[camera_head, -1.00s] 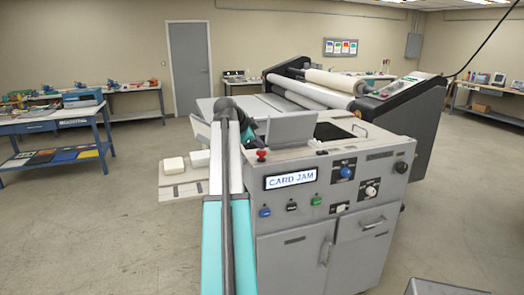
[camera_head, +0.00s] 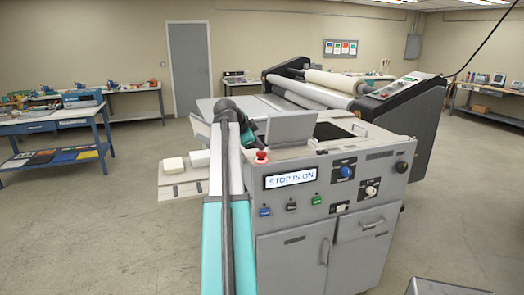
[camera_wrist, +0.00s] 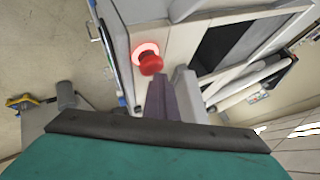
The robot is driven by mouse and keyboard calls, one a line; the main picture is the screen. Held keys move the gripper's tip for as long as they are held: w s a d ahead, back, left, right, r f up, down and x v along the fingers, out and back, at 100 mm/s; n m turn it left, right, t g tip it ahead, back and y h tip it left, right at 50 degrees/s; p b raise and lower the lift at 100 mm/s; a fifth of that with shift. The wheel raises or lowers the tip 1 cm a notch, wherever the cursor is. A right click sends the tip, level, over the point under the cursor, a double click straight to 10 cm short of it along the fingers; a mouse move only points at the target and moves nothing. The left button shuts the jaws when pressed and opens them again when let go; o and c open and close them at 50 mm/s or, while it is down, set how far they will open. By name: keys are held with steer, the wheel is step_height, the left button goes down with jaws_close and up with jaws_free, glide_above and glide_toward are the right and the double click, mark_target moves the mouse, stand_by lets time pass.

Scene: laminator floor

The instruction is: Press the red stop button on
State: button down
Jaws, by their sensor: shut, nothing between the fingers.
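The red stop button (camera_head: 261,156) sits on the top front edge of the grey machine (camera_head: 300,222). In the wrist view the red stop button (camera_wrist: 150,62) has a bright glowing ring around its base. The display (camera_head: 291,179) on the machine's front reads "STOP IS ON". My gripper (camera_wrist: 163,84) is shut and empty, its fingertips right beside the button's near edge in the wrist view. I cannot tell whether they touch it.
Blue, black and green buttons and several knobs are on the machine's front panel. White stacks (camera_head: 173,165) lie on a side tray left of my arm. A large roller laminator (camera_head: 405,125) stands behind. The floor (camera_head: 105,235) to the left is clear.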

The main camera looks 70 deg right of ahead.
mark_target(259, 153)
stand_by(0.4)
steer(key=shift+r, duration=0.4)
step_height(259, 153, up, 6)
steer(key=p, duration=0.2)
stand_by(0.8)
stand_by(0.3)
steer(key=shift+r, duration=0.1)
